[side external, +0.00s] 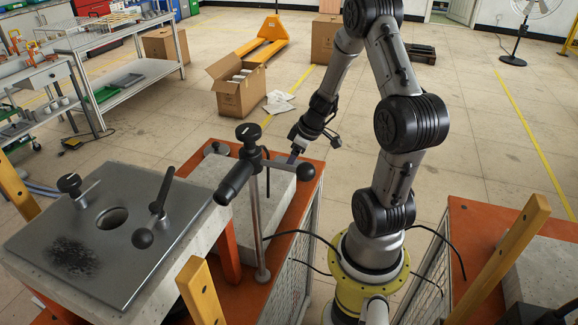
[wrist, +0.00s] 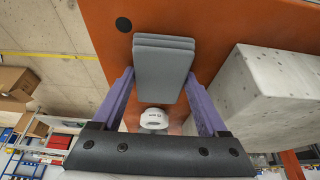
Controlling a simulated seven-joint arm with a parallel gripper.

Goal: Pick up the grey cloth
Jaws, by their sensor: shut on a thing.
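The grey cloth (wrist: 163,68) is a folded, layered stack in the wrist view, over the orange bench top. My gripper (wrist: 160,78) has its two purple fingers on either side of the cloth, shut on it. In the side external view my gripper (side external: 293,156) is low at the back edge of the orange bench, behind the concrete block. I cannot make out the cloth in that view. Whether the cloth still touches the bench is unclear.
The concrete block (wrist: 265,98) is close on the right in the wrist view. A white round object (wrist: 153,120) shows between the finger bases. In the side external view, a metal post with a black handle (side external: 262,205) rises in front of the block. A steel-topped block (side external: 115,235) stands left.

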